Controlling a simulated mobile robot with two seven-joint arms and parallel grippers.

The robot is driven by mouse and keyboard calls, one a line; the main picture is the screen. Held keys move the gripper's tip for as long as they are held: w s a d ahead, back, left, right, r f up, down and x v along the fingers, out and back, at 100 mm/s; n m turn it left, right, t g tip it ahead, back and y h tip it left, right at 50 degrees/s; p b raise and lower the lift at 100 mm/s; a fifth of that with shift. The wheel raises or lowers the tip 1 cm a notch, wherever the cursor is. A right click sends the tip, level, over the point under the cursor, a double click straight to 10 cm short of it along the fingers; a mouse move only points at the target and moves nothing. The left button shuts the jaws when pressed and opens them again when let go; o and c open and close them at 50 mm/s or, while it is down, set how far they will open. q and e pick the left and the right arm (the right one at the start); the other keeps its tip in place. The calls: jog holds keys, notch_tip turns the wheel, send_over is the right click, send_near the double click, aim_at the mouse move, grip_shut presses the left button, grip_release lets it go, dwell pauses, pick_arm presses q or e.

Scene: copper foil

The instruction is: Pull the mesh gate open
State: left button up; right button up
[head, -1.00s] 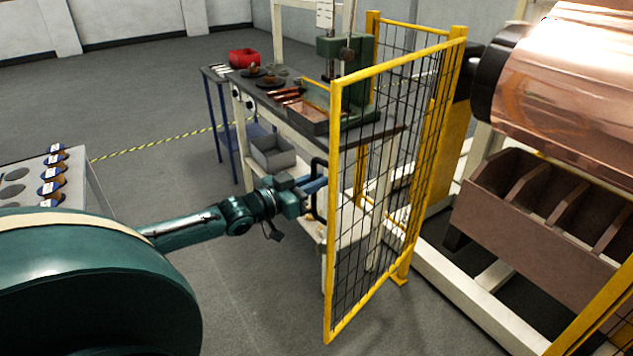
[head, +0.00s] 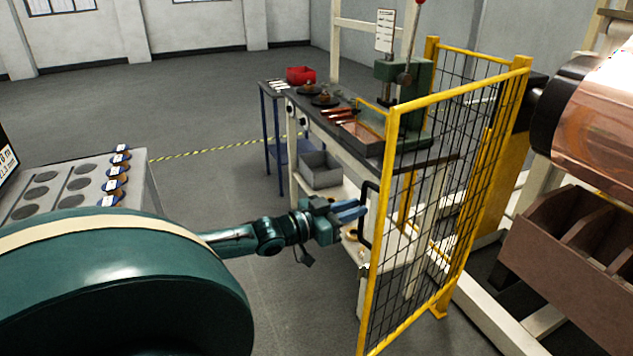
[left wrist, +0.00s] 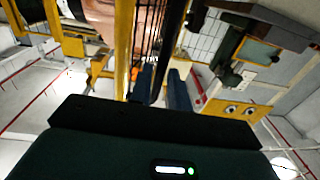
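The mesh gate (head: 432,185) has a yellow frame and dark wire mesh. It stands swung out from its hinge post, its free edge towards me. A black bar handle (head: 364,228) is on the near upright of its frame. My left gripper (head: 363,208) is at this handle, with its blue fingertips beside or around the bar. In the left wrist view the two blue fingers (left wrist: 162,72) are apart, with a dark bar showing in line with the gap. The fingers look open; contact with the handle is unclear. My right gripper is not in view.
A workbench (head: 335,150) with a green press (head: 405,85), a red bin (head: 301,75) and a grey bin (head: 320,169) stands behind the gate. A copper roll (head: 600,125) is at the right. A tray table (head: 75,180) is at the left. The floor between is clear.

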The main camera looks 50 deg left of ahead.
pick_arm(q)
jog(key=p+v, duration=0.2)
jog(key=v, duration=0.8)
dwell(0.4)
jog(key=s+d+f+g+y, duration=0.2)
jog(key=s+d+f+g, duration=0.2)
jog(key=d+f, duration=0.3)
jog(key=s+d+f+g+y, duration=0.1)
jog(key=s+d+f+g, duration=0.2)
jog(key=d+f, duration=0.3)
jog(key=s+d+r+n+g+y, duration=0.1)
jog(key=s+d+g, duration=0.6)
jog(key=s+d, duration=0.25)
jog(key=w+d+f+m+t+h+p, duration=0.1)
jog(key=w+d+f+t+h, duration=0.1)
jog(key=w+d+f+t, duration=0.2)
jog(key=shift+w+d+f+t+h, duration=0.4)
jog(key=shift+w+d+t, duration=0.75)
jog(key=shift+d+t, duration=0.45)
